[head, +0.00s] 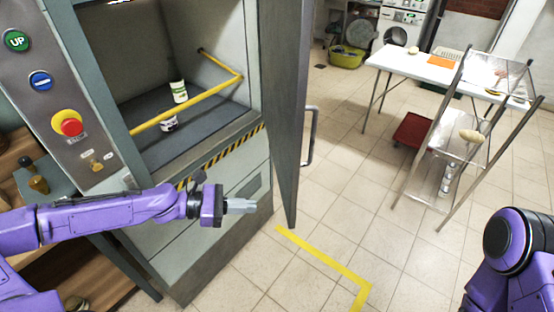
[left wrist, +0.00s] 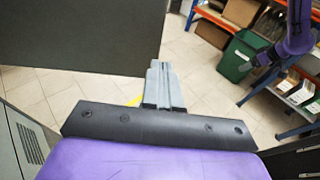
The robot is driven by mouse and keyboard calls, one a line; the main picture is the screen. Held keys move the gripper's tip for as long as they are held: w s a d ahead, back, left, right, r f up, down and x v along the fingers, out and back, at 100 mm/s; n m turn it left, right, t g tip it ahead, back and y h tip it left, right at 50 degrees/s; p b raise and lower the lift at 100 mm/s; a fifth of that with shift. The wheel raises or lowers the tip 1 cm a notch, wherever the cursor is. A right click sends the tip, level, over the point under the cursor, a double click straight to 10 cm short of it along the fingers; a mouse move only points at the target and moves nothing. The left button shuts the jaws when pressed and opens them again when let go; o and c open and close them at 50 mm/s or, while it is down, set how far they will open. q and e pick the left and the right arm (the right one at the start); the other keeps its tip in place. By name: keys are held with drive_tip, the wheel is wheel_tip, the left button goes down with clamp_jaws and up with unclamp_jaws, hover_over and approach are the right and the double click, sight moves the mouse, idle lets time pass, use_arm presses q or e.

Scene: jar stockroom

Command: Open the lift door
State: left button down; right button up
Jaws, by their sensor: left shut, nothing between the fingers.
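The lift door (head: 289,110) is a tall dark grey panel that stands swung out from the lift cabin, with a metal bar handle (head: 309,136) on its far side. The lift cabin (head: 218,106) shows open to its left. My left gripper (head: 240,206) is shut and empty, in front of the cabin's lower panel and left of the door's lower edge. In the left wrist view the shut fingers (left wrist: 162,88) point toward the door's dark panel (left wrist: 80,45), which fills the upper left. My right arm shows at the lower right, but its gripper is out of view.
A control panel with a green UP button (head: 16,41) and a red stop button (head: 68,123) is at the left. A metal rack (head: 452,150) and a white table (head: 425,68) are at the right.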

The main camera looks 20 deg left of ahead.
use_arm(q)
drive_tip(key=a+r+t+h, duration=0.25)
drive_tip(key=a+r, duration=0.35)
drive_tip(key=r, duration=0.3)
drive_tip(key=b, duration=0.4)
approach(289, 170)
drive_tip(key=shift+n+g, duration=0.3)
drive_tip(key=shift+g, duration=0.15)
drive_tip(key=x, duration=0.4)
drive_tip(key=b+x, duration=0.1)
drive_tip(key=x, duration=0.2)
drive_tip(key=shift+r, duration=0.3)
use_arm(e)
wheel_tip(289, 170, down, 4)
drive_tip(key=shift+f, duration=0.1)
drive_tip(key=shift+f, duration=0.1)
